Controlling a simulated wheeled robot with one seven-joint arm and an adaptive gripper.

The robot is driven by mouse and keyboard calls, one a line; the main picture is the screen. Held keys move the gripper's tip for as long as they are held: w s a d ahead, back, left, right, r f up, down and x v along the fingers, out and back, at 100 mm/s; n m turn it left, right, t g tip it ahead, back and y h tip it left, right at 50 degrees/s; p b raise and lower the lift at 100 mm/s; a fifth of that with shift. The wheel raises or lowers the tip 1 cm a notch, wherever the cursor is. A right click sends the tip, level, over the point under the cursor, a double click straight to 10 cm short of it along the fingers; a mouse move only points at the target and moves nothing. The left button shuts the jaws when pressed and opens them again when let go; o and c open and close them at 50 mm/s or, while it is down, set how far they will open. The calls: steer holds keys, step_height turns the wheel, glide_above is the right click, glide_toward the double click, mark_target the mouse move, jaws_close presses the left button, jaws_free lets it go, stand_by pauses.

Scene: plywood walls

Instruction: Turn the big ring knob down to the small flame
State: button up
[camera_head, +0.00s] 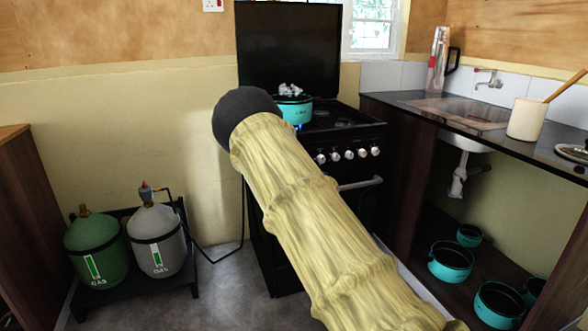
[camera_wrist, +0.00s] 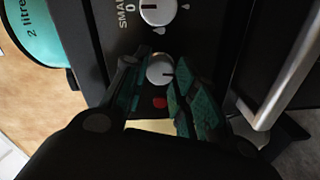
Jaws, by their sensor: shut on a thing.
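The black stove (camera_head: 355,135) stands against the back wall with a row of silver knobs (camera_head: 349,154) on its front. A teal pot (camera_head: 294,110) sits on the hob, with a little blue flame under it. In the wrist view my gripper (camera_wrist: 156,82) is shut on a silver knob (camera_wrist: 160,68), one finger on each side. A dark mark shows on this knob's right side. Its label is hidden, so I cannot tell which ring it serves. A neighbouring knob (camera_wrist: 158,10) has "SMALL" and "0" beside it. In the head view my arm hides the gripper.
A red button (camera_wrist: 160,103) lies just below the held knob. The oven handle (camera_head: 360,183) sticks out below the knobs. Green and grey gas bottles (camera_head: 95,245) stand at the left. A dark counter (camera_head: 480,120) with a sink is at the right.

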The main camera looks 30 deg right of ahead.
steer(key=shift+f+n, duration=0.1)
steer(key=shift+n, duration=0.5)
steer(key=o, duration=1)
steer(key=shift+a, duration=0.1)
steer(key=shift+o, duration=0.2)
steer(key=shift+s, duration=0.15)
steer(key=v, duration=1.1)
steer(key=shift+s, duration=0.35)
steer(key=shift+a, duration=0.1)
